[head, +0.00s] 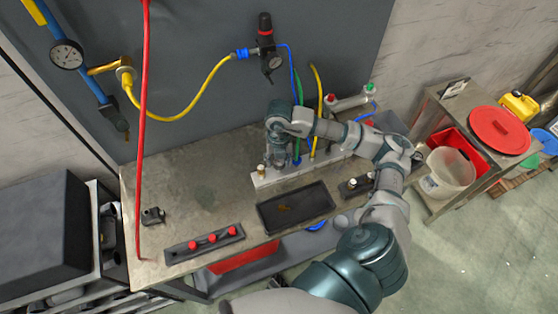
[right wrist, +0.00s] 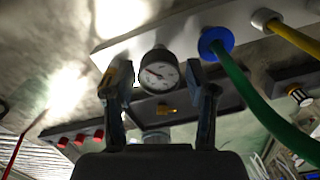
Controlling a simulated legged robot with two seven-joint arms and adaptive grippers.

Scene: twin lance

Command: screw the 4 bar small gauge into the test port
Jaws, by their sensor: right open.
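My right gripper (head: 277,160) points down over the white port block (head: 315,167) at the back of the bench. In the right wrist view its two fingers (right wrist: 152,74) are open, one on each side of a small round gauge (right wrist: 159,73) with a white dial and dark rim. Gaps show between the gauge and the fingers. The gauge is beside the port block (right wrist: 215,22); its stem is hidden, so I cannot tell whether it sits in a port. A brass fitting (head: 261,169) stands at the block's left end. The left gripper is not in view.
A black tray (head: 268,220) holds a small brass piece. A rack with red knobs (head: 205,243) lies front left, a small dark holder (head: 356,186) right. Green and yellow hoses (head: 318,110) rise from the block close to my gripper. A red hose (head: 143,120) hangs left.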

